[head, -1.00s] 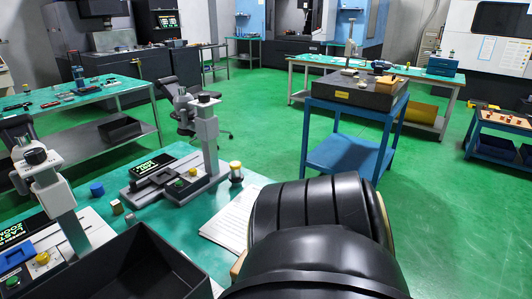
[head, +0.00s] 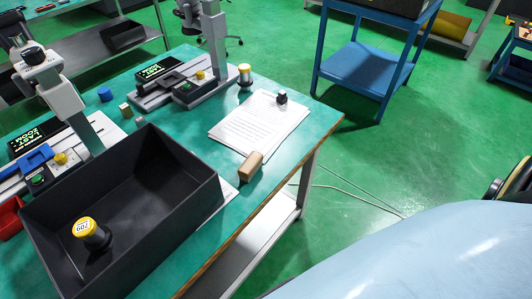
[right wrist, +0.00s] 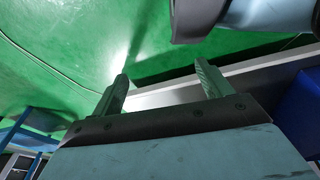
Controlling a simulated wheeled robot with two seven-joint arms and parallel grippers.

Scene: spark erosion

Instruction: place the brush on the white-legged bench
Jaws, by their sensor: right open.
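I cannot make out a brush for certain in either view. A small tan, rounded block (head: 250,166) stands near the edge of the near teal-topped bench (head: 270,195); I cannot tell if it is a brush. This bench has pale legs, one showing at its right end. My right gripper (right wrist: 162,88) is open and empty in the right wrist view, with green floor and a pale beam beyond its fingers. The head view does not show its fingers. My left gripper is in neither view.
On the near bench are a black bin (head: 180,165) with a yellow-capped cylinder (head: 93,235) inside, papers (head: 258,122) and measuring stands. A blue cart (head: 365,68) stands behind.

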